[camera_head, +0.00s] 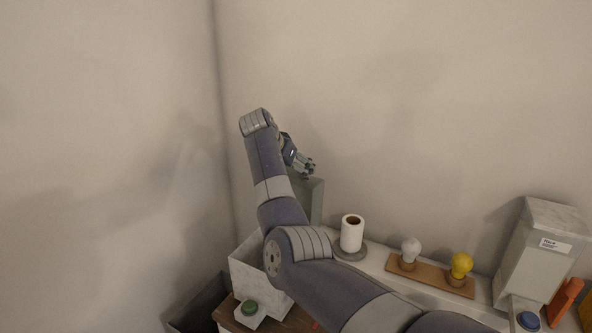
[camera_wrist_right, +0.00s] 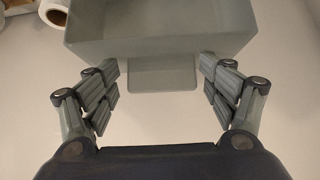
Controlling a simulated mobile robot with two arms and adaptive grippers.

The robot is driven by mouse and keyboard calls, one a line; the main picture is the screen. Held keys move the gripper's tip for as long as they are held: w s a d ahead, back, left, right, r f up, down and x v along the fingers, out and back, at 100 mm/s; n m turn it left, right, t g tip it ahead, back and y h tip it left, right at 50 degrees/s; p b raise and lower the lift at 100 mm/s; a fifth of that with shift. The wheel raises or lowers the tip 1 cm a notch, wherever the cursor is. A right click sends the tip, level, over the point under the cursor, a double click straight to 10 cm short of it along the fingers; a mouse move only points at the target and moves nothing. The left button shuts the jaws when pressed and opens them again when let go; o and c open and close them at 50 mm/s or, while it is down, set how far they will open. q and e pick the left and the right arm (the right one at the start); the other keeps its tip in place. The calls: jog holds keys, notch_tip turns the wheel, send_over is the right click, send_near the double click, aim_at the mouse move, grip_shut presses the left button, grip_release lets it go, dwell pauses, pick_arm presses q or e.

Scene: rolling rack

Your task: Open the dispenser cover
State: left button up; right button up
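A grey-green box (camera_head: 317,198) stands against the back wall, partly hidden behind my right arm. In the right wrist view the same-coloured box (camera_wrist_right: 160,49) fills the top, with a flat tab (camera_wrist_right: 161,75) sticking out from its near edge. My right gripper (camera_wrist_right: 160,84) is open, with its fingers apart on either side of the tab and not touching it. In the head view my right gripper (camera_head: 306,168) is small, just above the box. A pale dispenser (camera_head: 541,250) with a label stands at the far right. My left gripper is out of view.
A paper roll (camera_head: 352,232) on a round base stands right of the box. A white bulb (camera_head: 411,248) and a yellow bulb (camera_head: 461,264) sit on a wooden board. A marbled box (camera_head: 243,262) and a green button (camera_head: 249,307) are at lower left. The wall above is bare.

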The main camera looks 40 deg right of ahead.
jog(key=v, duration=1)
jog(key=shift+r, duration=0.25)
jog(key=shift+s+d, duration=0.1)
jog(key=shift+d, duration=0.1)
